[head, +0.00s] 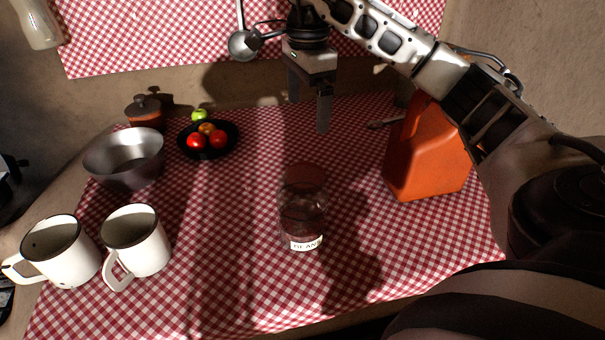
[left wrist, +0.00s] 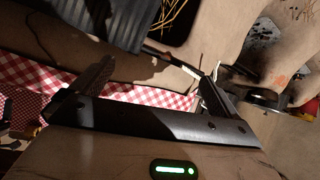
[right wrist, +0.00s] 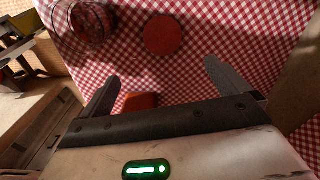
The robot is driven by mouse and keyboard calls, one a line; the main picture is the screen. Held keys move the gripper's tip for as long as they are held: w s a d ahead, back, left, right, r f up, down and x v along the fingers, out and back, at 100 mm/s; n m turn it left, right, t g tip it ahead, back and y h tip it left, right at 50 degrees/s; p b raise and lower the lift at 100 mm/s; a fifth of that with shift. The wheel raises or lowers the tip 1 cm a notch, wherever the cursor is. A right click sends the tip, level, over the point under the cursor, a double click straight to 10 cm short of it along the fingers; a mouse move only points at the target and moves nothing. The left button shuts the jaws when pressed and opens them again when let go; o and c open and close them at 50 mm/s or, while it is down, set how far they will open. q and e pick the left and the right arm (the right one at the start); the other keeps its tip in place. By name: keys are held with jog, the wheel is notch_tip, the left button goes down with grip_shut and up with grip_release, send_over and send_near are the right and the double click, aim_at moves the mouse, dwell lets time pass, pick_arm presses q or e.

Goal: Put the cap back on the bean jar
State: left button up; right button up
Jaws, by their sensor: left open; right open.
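The glass bean jar (head: 302,222), labelled BEANS, stands upright on the checked cloth. It also shows at the upper left of the right wrist view (right wrist: 85,22). The cap, a flat red disc (right wrist: 163,35), lies apart beside the jar there. In the head view a dull red shape shows at the jar's top; I cannot tell whether that is the cap behind it. My right gripper (head: 309,113) is open, empty, pointing down above and beyond the jar. My left gripper (left wrist: 157,75) is open and empty, away from the jar; the head view does not show it.
Two white mugs (head: 147,250) and a metal bowl (head: 125,175) stand at the left. A dark fruit plate (head: 232,150) and a lidded brown pot (head: 145,115) are behind.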

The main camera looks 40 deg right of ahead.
notch_tip(320, 180, down, 11)
jog(key=shift+r+b, duration=0.1)
jog(key=shift+b, duration=0.95)
jog(key=shift+w+d+f, duration=0.1)
jog(key=shift+d+f, duration=0.1)
jog(key=shift+f, duration=1.1)
jog(key=shift+w+d+f, duration=0.1)
jog(key=shift+d+f, duration=0.1)
jog(key=shift+f, duration=1.1)
jog(key=shift+c, duration=0.3)
jog(key=c, duration=0.9)
notch_tip(320, 180, up, 10)
jog(key=shift+r, duration=0.1)
